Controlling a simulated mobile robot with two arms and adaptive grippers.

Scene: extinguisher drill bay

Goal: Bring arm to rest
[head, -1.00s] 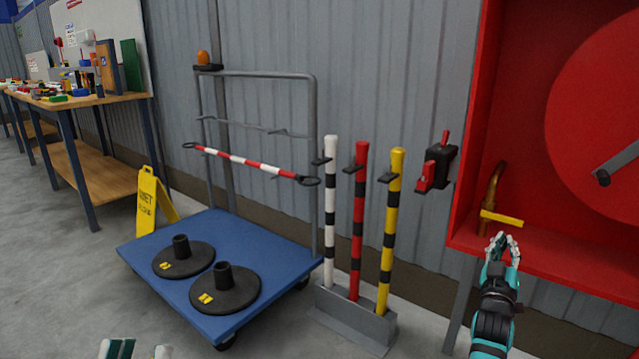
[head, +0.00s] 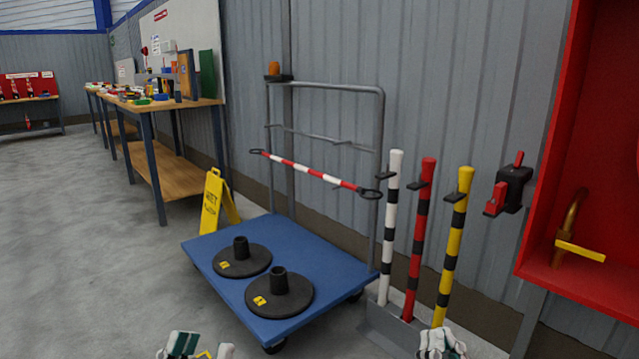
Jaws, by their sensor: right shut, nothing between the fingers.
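My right gripper (head: 441,343) is at the bottom edge in front of the post stand, shut and empty. My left gripper (head: 198,350) is at the bottom edge, left of the blue cart, mostly cut off by the frame. Its finger parts show apart with a small yellow bit between them. I cannot tell whether that is a held thing or whether the gripper is open or shut.
A blue cart (head: 330,262) carries two black bases. Striped posts, white (head: 389,235), red (head: 418,250) and yellow (head: 453,255), stand in a grey stand (head: 378,328). A red cabinet (head: 590,292) is at right. A yellow floor sign (head: 211,205) stands left; open floor lies beyond.

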